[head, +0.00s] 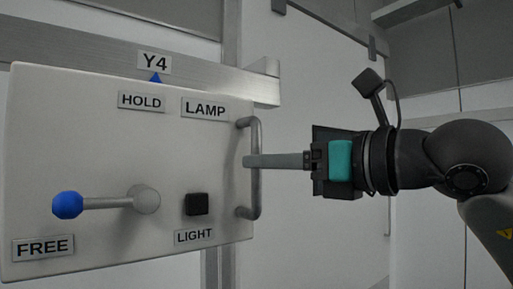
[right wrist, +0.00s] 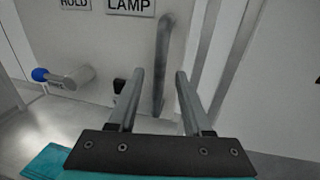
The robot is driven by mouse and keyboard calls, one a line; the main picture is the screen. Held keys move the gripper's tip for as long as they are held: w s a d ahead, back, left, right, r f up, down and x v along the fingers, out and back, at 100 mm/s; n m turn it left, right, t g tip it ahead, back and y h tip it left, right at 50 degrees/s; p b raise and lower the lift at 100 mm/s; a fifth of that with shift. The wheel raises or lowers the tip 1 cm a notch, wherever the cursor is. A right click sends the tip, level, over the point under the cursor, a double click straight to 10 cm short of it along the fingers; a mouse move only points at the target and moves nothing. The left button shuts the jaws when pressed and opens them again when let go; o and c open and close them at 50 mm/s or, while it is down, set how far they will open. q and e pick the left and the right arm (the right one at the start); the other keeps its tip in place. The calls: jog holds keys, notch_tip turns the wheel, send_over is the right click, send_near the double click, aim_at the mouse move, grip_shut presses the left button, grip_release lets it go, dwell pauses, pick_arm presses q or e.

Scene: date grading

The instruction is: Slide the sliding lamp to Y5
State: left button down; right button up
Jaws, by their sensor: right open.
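The sliding lamp's white panel (head: 100,120) hangs on a metal rail (head: 190,80). A blue pointer (head: 156,77) on its top edge sits under the Y4 label (head: 154,62). A lever with a blue knob (head: 68,205) points left, just above the FREE label (head: 43,247). A vertical grey handle (head: 257,195) is on the panel's right edge. My right gripper (head: 248,161) reaches it from the right. In the right wrist view, the open fingers (right wrist: 158,75) stand on either side of the handle (right wrist: 161,60), with gaps visible. My left gripper is not in view.
A black button (head: 196,204) sits above the LIGHT label (head: 194,236). The HOLD label (head: 141,100) is near the panel's top. The rail's end shows just right of the panel. A pale wall with door-like panels (head: 320,90) stands behind.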

aim_at(256, 204)
jog(key=shift+p+x, duration=0.4)
jog(key=shift+x, duration=1.15)
grip_shut()
dwell(0.3)
